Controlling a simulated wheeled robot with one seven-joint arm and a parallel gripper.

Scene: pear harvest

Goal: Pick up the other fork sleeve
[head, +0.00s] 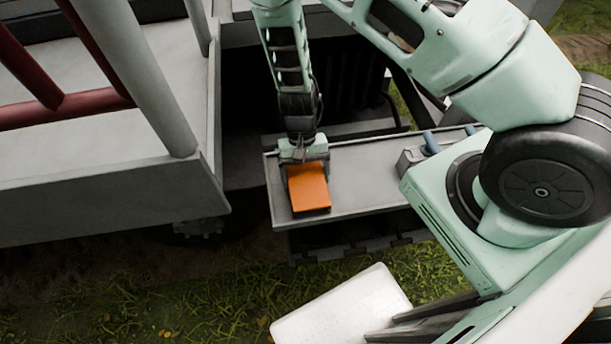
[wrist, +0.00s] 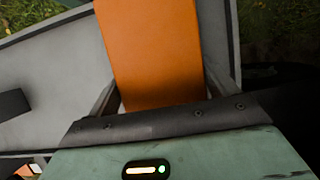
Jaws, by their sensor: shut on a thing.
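An orange fork sleeve (head: 308,188) is at the left end of a grey shelf in the head view. My gripper (head: 305,168) is shut on this sleeve, with its fingers on either side of it. In the wrist view the orange sleeve (wrist: 155,50) extends out from between the fingers of my gripper (wrist: 162,92). I cannot tell whether the sleeve rests on the shelf or is just above it. No second sleeve can be made out for sure.
The grey shelf (head: 362,185) has free room right of the sleeve. A small grey object with blue-grey pegs (head: 430,143) stands on its right part. A white perforated plate (head: 342,310) is below. A grey platform with a post (head: 150,75) and red rails (head: 40,90) stands left.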

